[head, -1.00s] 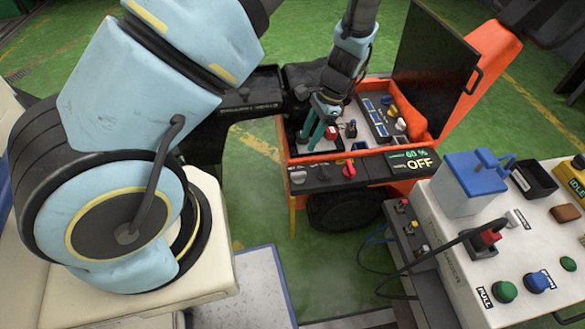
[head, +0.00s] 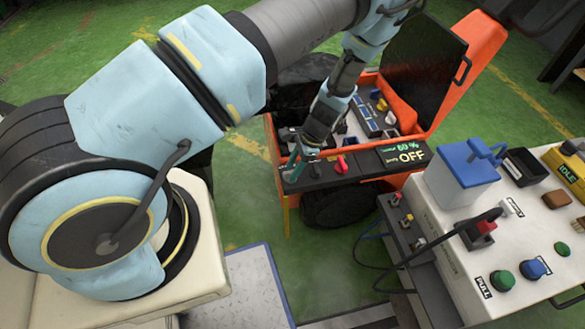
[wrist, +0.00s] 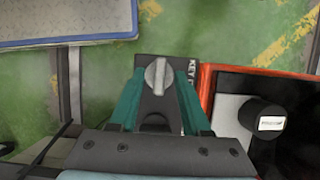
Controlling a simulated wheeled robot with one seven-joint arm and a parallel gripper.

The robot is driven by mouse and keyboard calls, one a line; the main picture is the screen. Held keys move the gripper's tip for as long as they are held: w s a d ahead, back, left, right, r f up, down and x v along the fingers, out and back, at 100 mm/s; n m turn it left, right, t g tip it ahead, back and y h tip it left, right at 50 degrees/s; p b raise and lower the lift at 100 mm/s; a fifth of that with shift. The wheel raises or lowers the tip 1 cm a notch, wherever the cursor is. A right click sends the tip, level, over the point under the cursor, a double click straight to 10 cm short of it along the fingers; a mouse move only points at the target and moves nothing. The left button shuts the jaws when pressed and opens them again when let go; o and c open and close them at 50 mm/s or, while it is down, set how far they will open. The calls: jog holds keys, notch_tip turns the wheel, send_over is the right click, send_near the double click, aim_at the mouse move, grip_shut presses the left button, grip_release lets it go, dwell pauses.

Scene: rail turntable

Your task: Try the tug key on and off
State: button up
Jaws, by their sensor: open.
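The tug is an orange cart (head: 275,140) with its lid raised. Its front panel's display (head: 404,153) reads 60 % and OFF. In the wrist view the grey key knob (wrist: 158,76) sits on a dark plate marked KEY, its grip lying along the picture's vertical. My gripper (wrist: 160,84), with teal fingers, is open, one finger on each side of the knob; I cannot tell whether they touch it. In the head view my gripper (head: 292,168) is over the left end of the front panel and hides the key.
A red knob (head: 341,164) is just right of my gripper on the panel. A black knob (wrist: 264,116) stands inside the cart's orange rim. The white control console (head: 470,250) with buttons and a blue-lidded box (head: 466,165) is at the right. Green floor lies in front.

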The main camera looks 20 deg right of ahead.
jog(key=shift+a+f, duration=0.1)
jog(key=shift+f, duration=0.1)
grip_shut()
dwell(0.3)
